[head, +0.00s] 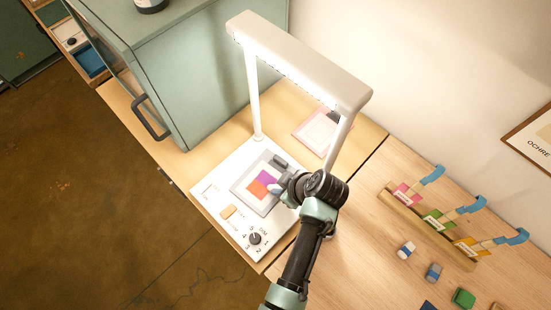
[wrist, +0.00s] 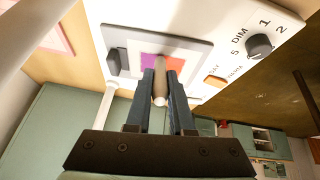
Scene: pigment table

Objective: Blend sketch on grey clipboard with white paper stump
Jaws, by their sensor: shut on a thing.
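The grey clipboard (head: 241,188) lies on the white base of the lamp stand, with a sketch (head: 262,184) of purple and orange patches on it. The clipboard also shows in the wrist view (wrist: 116,36), with its dark clip at the left. My gripper (head: 280,189) is over the clipboard's right side. In the wrist view my gripper (wrist: 161,88) is shut on the white paper stump (wrist: 160,88), which points toward the sketch. The stump's far end is over the coloured patches; I cannot tell whether it touches them.
The white lamp arch (head: 300,62) stands over the base, close to my arm. A dial (head: 254,239) and an orange switch (head: 229,211) are on the base. A green cabinet (head: 200,70) stands behind. A pink clipboard (head: 314,134), a wooden rack (head: 425,225) and several erasers lie right.

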